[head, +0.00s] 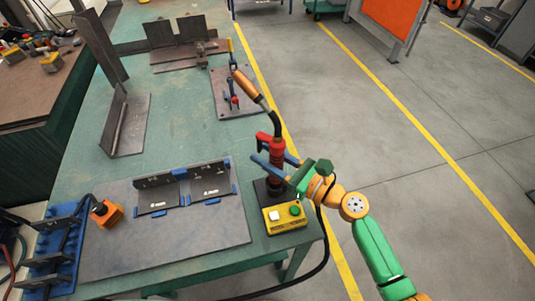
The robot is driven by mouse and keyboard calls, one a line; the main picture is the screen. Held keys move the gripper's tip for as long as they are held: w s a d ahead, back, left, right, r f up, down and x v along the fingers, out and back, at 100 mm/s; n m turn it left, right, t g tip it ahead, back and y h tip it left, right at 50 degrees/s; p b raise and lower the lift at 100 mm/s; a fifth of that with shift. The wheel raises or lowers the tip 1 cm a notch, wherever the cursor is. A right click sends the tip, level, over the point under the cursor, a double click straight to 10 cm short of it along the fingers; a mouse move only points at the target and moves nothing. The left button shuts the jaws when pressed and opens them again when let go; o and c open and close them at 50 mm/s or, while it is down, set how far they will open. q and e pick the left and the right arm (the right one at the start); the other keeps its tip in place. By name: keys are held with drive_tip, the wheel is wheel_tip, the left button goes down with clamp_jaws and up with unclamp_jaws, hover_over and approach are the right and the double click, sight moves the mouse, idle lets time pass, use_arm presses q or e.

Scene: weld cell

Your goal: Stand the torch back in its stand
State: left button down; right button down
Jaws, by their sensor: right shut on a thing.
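The torch (277,153) has a red body, a black curved neck and a copper-coloured nozzle that points up and to the left. My right gripper (274,166) comes in from the right with its blue fingers shut around the red body. The torch is roughly upright over a dark stand base (262,193) at the table's right edge. The gripper and torch partly hide the stand, so I cannot tell whether the torch's lower end is seated in it. My left gripper is not in view.
A yellow button box (284,217) stands just in front of the stand. A black cable (322,235) hangs past the table's corner. A plate with angled brackets (158,195) lies to the left. A clamp plate (234,91) lies behind. The middle of the green table (180,115) is clear.

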drive_tip(key=shift+r, duration=0.1)
drive_tip(key=shift+c, duration=2)
unclamp_jaws()
